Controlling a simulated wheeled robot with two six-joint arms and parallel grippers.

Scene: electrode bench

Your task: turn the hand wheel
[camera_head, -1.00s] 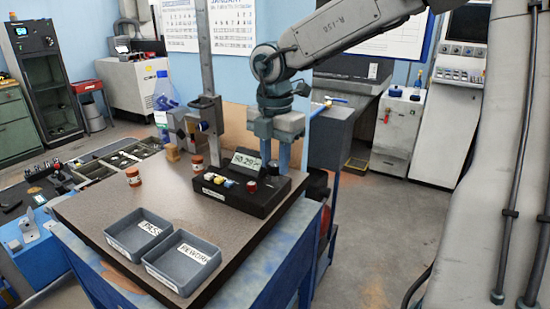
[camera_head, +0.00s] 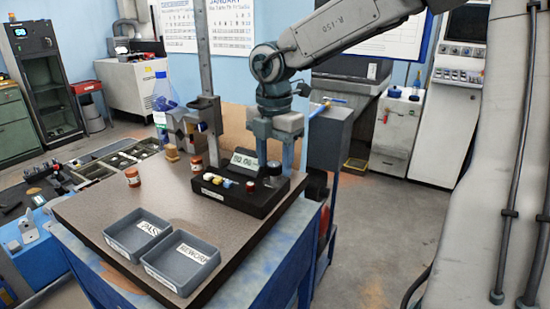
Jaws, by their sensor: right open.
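A black box (camera_head: 236,203) stands on the bench top, with a small digital display (camera_head: 245,162) behind it. A dark round knob (camera_head: 272,169) shows at the right rear of the box. I cannot tell for sure which part is the hand wheel. My right gripper (camera_head: 275,158) points down above the right rear of the box, open. Its fingers are near the dark knob, one on each side in the picture; contact cannot be told. My left gripper is not in view.
A tall metal column (camera_head: 206,68) with a grey carriage (camera_head: 205,103) stands behind the box. Two grey trays, PASS (camera_head: 122,243) and REWORK (camera_head: 165,277), lie at the front. The bench top (camera_head: 185,205) between is clear.

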